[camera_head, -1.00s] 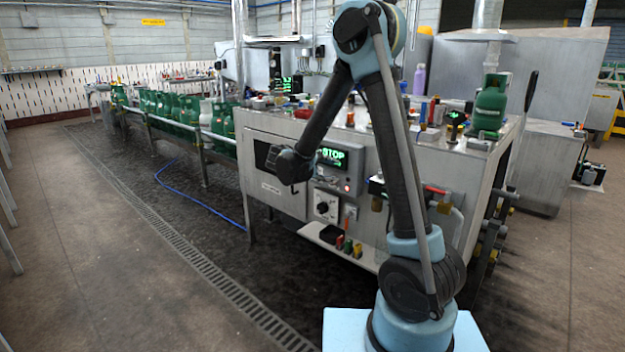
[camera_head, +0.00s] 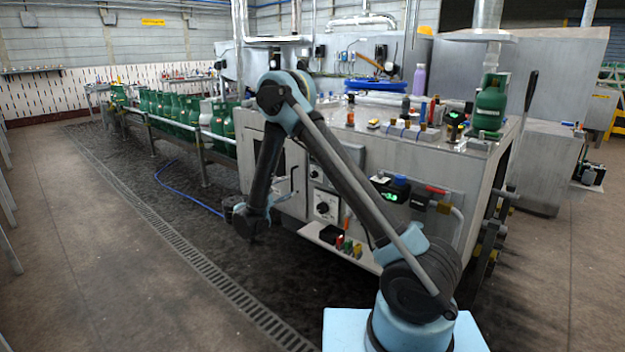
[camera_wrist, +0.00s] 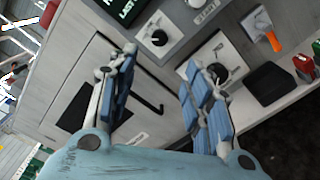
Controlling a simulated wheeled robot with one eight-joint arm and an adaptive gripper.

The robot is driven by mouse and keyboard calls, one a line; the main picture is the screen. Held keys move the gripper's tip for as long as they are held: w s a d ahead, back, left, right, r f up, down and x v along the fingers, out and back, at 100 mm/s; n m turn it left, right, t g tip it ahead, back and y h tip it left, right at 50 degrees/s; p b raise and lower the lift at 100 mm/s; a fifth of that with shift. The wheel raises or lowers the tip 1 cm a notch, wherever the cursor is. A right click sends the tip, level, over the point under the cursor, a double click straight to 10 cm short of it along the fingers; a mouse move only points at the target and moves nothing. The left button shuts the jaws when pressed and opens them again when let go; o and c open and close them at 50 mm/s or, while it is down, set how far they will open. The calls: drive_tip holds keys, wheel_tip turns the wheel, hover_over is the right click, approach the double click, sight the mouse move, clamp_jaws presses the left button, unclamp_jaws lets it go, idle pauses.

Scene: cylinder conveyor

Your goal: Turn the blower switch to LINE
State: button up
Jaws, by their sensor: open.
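Two black rotary dials on pale plates show in the wrist view. The upper dial (camera_wrist: 158,39) is clear of the fingers. The lower dial (camera_wrist: 218,73) is partly behind my right finger. Their lettering is too small to read, so I cannot tell which is the blower switch. In the head view a dial (camera_head: 323,207) shows on the cabinet front. My gripper (camera_wrist: 160,72) is open and empty, its fingers apart in front of the panel. In the head view my gripper (camera_head: 250,222) hangs left of that dial, low by the cabinet.
An orange handle (camera_wrist: 270,41) is right of the dials. Below the panel, a shelf (camera_head: 318,237) holds small colored items. A black bent handle (camera_wrist: 150,97) lies between my fingers in the wrist picture. Green cylinders (camera_head: 165,106) line the conveyor at left. The floor in front is clear.

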sight(313, 175)
drive_tip(key=x, duration=1.6)
drive_tip(key=shift+w+d, duration=0.15)
drive_tip(key=c, duration=1.1)
